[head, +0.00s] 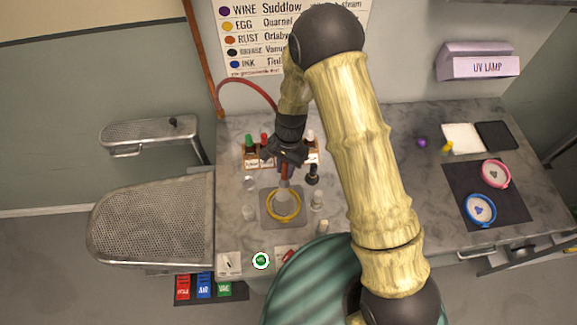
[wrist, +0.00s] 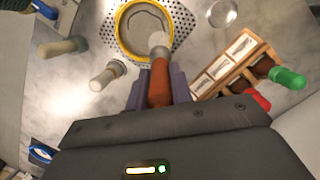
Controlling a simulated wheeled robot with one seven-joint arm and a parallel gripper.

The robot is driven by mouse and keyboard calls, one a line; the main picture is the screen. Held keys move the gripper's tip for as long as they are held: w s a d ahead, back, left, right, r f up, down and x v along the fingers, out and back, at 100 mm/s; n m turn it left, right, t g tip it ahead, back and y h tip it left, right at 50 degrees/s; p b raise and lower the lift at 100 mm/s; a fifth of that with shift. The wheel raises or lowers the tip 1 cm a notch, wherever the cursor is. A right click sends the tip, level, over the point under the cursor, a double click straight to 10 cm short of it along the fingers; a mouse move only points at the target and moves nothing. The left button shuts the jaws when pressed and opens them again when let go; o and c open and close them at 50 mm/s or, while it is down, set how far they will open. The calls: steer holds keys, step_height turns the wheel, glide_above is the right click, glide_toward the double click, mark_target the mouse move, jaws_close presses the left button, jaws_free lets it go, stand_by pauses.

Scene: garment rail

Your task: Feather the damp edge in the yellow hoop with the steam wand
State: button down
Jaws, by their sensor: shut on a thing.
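The yellow hoop (head: 283,205) lies on a grey perforated plate on the counter. My gripper (wrist: 158,90) is shut on an orange-handled tool with a pale tip, which I take to be the steam wand (wrist: 159,82). The tip overlaps the near rim of the hoop in the wrist view; I cannot tell whether it touches the cloth. In the head view, my gripper (head: 286,165) is just above the hoop.
A wooden rack (wrist: 218,72) of capped bottles stands behind the hoop. Several small pale-topped bottles and clear cups stand around it. A red hose (head: 247,82) arcs from the wall towards my gripper. Pink (head: 495,174) and blue hoops (head: 480,210) lie on a dark mat at right.

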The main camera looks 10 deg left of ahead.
steer(key=shift+s+a, duration=0.2)
steer(key=shift+a, duration=0.5)
steer(key=shift+w, duration=0.1)
steer(key=shift+s+a, duration=0.8)
steer(key=shift+s, duration=0.3)
steer(key=shift+s, duration=0.1)
steer(key=shift+s+a, duration=0.1)
steer(key=shift+s, duration=0.95)
steer(key=shift+s, duration=0.15)
steer(key=shift+s+d, duration=0.7)
steer(key=shift+s, duration=0.2)
steer(key=shift+d, duration=0.15)
steer(key=shift+s+d, duration=0.25)
steer(key=shift+d, duration=0.25)
steer(key=shift+s+d, duration=0.2)
steer(key=shift+d, duration=0.25)
